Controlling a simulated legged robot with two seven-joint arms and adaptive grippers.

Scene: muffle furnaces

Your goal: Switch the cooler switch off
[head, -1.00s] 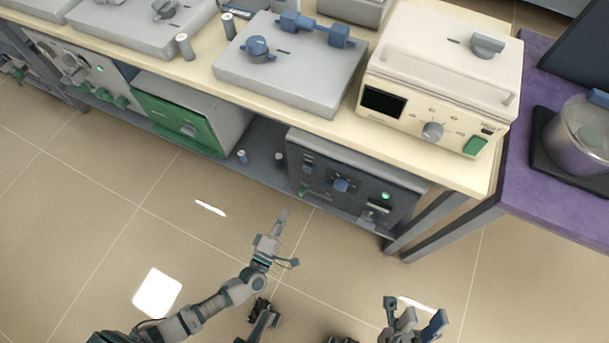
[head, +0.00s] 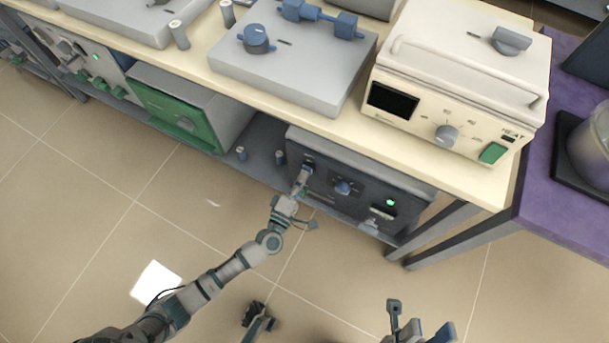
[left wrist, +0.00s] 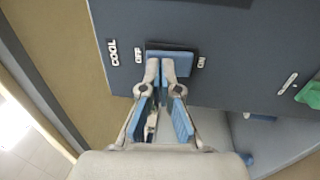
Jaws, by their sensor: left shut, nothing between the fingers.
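The dark grey cooler unit (head: 345,157) stands on the lower shelf. Its blue cooler switch (left wrist: 184,61) sits in a dark frame between the OFF and ON labels, near the word COOL in the left wrist view. My left gripper (head: 304,172) is shut and empty, its fingertips (left wrist: 161,66) at the switch face and partly covering it. I cannot tell whether they touch it, or which way the switch is tilted. My right gripper (head: 419,315) is open and empty, low in the head view, away from the unit.
A blue knob (head: 343,188) and a lit green lamp (head: 390,202) are on the same panel. A cream furnace (head: 410,115) stands on the table above. A green-fronted unit (head: 178,115) is to the left. The floor in front is clear.

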